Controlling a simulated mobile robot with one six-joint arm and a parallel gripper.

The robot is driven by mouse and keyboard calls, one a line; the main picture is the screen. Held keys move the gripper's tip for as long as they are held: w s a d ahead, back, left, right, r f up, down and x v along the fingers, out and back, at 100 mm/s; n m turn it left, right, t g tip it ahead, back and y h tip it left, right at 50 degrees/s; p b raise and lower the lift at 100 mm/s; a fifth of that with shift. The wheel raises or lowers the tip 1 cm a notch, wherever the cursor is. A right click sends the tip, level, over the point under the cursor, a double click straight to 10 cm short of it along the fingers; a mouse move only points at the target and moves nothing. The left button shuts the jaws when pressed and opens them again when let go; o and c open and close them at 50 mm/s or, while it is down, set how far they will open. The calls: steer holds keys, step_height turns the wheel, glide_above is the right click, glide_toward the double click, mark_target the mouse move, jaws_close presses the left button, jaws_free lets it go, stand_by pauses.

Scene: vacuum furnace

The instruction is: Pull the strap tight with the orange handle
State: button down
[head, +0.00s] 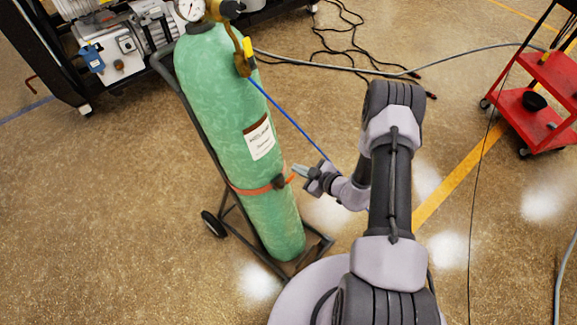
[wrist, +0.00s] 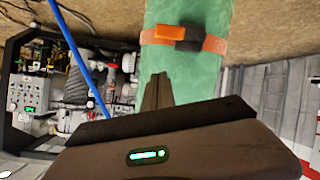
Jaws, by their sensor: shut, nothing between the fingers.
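A green gas cylinder (head: 215,100) stands tilted in the picture on a dark hand cart (head: 217,192). An orange strap (head: 247,191) goes around its lower part, with a dark buckle (head: 279,183) and an orange handle (head: 292,177) on the right side. In the wrist view the strap (wrist: 152,36), the black buckle (wrist: 190,38) and the orange handle (wrist: 215,44) show on the cylinder ahead of the fingers. My gripper (head: 297,170) is shut and empty, close beside the handle in the head view. In the wrist view my gripper (wrist: 158,78) points at the cylinder, apart from the buckle.
A blue hose (head: 290,120) runs from the cylinder's valve down toward my gripper. Dark cables (head: 345,45) lie on the floor behind. A red cart (head: 535,110) stands at the right, and a machine (head: 110,45) at the back left. Open floor lies at the left.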

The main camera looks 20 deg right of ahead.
steer(key=p+v, duration=0.1)
steer(key=v, duration=0.5)
steer(key=shift+s+d, duration=0.2)
steer(key=shift+d, duration=0.2)
steer(key=shift+r, duration=0.1)
